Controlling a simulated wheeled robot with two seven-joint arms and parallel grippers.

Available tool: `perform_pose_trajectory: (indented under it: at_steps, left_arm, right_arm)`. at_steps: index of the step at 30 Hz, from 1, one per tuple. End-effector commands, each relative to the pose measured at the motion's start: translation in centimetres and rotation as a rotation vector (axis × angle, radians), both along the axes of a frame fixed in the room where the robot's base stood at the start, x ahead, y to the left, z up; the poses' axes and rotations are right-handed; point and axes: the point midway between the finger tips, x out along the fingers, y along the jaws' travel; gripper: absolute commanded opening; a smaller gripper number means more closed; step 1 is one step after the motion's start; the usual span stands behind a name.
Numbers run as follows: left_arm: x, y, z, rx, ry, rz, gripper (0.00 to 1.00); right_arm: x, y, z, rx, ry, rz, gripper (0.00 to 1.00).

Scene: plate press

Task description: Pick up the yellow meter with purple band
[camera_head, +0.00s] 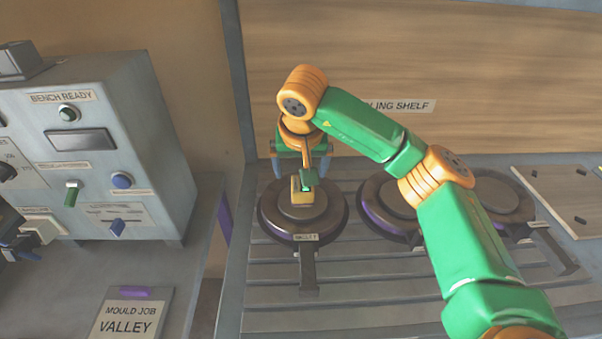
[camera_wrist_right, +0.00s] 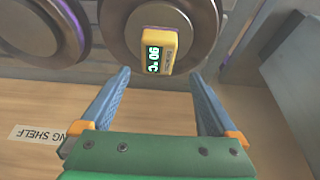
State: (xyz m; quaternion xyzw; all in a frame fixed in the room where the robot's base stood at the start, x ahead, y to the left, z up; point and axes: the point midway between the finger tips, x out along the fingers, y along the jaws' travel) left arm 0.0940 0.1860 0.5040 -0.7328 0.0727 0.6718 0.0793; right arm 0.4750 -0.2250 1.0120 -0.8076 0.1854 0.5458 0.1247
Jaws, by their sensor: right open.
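The yellow meter (camera_head: 302,196) sits on a round dark plate (camera_head: 270,215) on the slatted shelf. My right gripper (camera_head: 305,173) is open and empty above the plate. In its wrist view the blue fingertips (camera_wrist_right: 160,73) are spread wide to either side of the meter's near end, apart from it. What seems to be my left gripper (camera_head: 18,243) shows dark and cut off at the left edge.
More round plates (camera_head: 378,208) stand to the right on the shelf (camera_head: 400,290), with handles towards the front. A control box (camera_head: 100,150) with knobs and a "MOULD JOB VALLEY" sign (camera_head: 130,315) are at left. A wooden back panel (camera_head: 500,70) rises behind.

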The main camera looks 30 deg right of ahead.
Motion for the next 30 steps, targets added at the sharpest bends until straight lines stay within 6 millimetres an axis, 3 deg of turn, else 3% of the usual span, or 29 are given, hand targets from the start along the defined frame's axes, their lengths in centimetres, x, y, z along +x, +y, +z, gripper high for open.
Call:
perform_pose_trajectory:
  at_steps: [10,18,28,30]
  left_arm:
    - [-0.6,0.1,2.1,0.003,0.012,0.000,0.90]
    - [-0.4,0.1,2.0,0.002,0.009,0.000,0.90]
    - [-0.4,0.1,2.0,0.002,0.008,0.000,0.90]
    - [-0.3,0.1,2.0,0.001,0.007,0.000,0.90]
  right_arm:
    - [1.9,-1.4,-5.4,0.002,0.006,-0.001,0.95]
    - [2.1,-1.5,-6.1,0.002,0.001,0.000,0.92]
    - [2.1,-1.5,-6.0,0.002,0.002,0.000,0.03]
    - [2.1,-1.5,-6.0,0.003,0.001,0.001,0.00]
